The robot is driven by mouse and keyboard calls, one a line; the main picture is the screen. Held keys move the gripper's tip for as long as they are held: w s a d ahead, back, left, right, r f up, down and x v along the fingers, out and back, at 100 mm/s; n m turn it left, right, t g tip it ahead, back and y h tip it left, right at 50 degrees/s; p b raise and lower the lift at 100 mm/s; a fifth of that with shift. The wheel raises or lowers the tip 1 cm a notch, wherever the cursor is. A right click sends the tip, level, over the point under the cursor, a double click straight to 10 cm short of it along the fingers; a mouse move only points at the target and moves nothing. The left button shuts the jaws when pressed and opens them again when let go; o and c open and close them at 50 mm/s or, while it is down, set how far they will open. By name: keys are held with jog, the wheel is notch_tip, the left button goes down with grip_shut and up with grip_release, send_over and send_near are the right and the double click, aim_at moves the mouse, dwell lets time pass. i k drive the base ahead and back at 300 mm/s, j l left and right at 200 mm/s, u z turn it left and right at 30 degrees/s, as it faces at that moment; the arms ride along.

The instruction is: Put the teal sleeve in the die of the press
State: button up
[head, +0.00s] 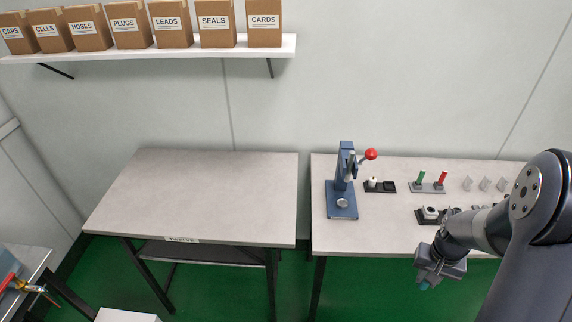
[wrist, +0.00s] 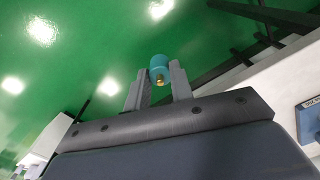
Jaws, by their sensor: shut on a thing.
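The teal sleeve (wrist: 160,65) is held between the two fingers of my gripper (wrist: 157,82) in the wrist view, with a small brass-coloured end showing below it. In the head view my gripper (head: 428,278) hangs just off the front edge of the right table, and a bit of the teal sleeve (head: 423,286) shows at its tip. The blue press (head: 344,185) stands on the left part of the right table, with a red-knobbed lever. Its die (head: 342,202) is a light round piece on the press base, and no sleeve is visible on it. The gripper is well right of the press and nearer.
Right of the press are a dark holder (head: 380,187) and a stand with green and red pieces (head: 428,187). A dark tray (head: 432,215) sits near the front edge, partly behind my arm. The left table (head: 200,195) is bare. A shelf (head: 150,52) carries labelled boxes.

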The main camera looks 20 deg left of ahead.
aim_at(342, 205)
jog(key=j+u, duration=0.15)
jog(key=u, duration=1.05)
jog(key=i+j, duration=0.4)
jog(key=j, duration=0.2)
jog(key=i+j+u, duration=0.1)
jog(key=i+j, duration=0.3)
jog(key=j, duration=0.15)
jog(key=i, duration=0.4)
